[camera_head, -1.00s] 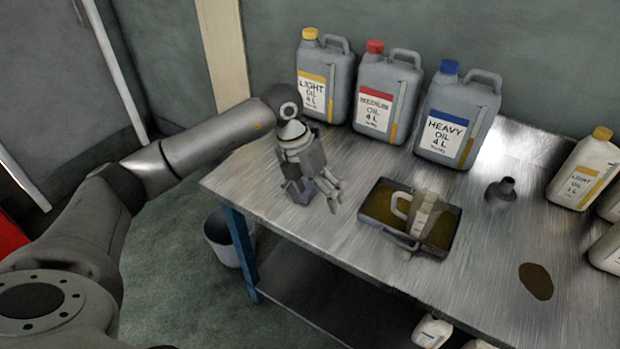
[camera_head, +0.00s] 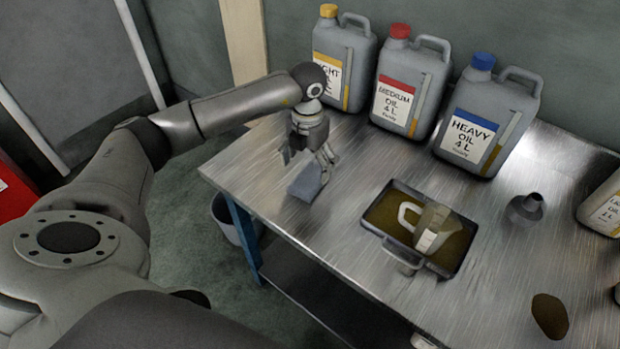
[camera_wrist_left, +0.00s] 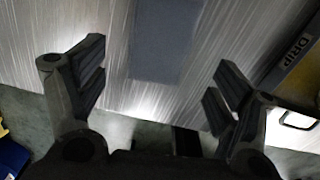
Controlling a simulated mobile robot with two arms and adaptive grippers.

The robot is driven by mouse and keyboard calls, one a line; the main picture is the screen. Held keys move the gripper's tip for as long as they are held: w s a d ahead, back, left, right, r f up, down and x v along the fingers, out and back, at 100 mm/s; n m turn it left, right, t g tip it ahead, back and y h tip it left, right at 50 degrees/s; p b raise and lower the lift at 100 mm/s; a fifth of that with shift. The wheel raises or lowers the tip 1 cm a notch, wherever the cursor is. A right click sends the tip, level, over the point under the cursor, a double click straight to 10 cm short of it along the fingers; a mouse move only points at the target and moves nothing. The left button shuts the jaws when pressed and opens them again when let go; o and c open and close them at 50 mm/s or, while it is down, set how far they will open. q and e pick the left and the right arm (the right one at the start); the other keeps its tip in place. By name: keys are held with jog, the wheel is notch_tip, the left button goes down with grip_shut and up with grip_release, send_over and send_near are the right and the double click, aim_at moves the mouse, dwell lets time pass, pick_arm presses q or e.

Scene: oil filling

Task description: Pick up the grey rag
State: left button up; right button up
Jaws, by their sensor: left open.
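The grey rag (camera_head: 306,183) lies flat near the left end of the metal table, looking blue-grey. In the left wrist view the rag (camera_wrist_left: 165,40) is a dark rectangle ahead of the fingers, between their two sides. My left gripper (camera_head: 308,160) is open and empty, pointing down just above and behind the rag. Its spread fingers also show in the left wrist view (camera_wrist_left: 158,80). I cannot tell the exact gap between fingertips and rag. My right gripper is not in view.
A drip tray (camera_head: 455,268) holding a jug (camera_head: 433,228) stands to the right of the rag. Large oil cans (camera_head: 410,85) line the wall. A funnel (camera_head: 525,207) and a brown stain (camera_head: 549,317) are farther right. A bin (camera_head: 228,218) stands below the table's left edge.

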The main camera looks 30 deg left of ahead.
aim_at(308, 179)
pick_arm(q)
notch_tip(308, 179, down, 4)
jog(key=shift+w+r+p, duration=0.1)
jog(key=shift+p, duration=0.45)
jog(key=shift+f, duration=0.55)
jog(key=c, duration=1)
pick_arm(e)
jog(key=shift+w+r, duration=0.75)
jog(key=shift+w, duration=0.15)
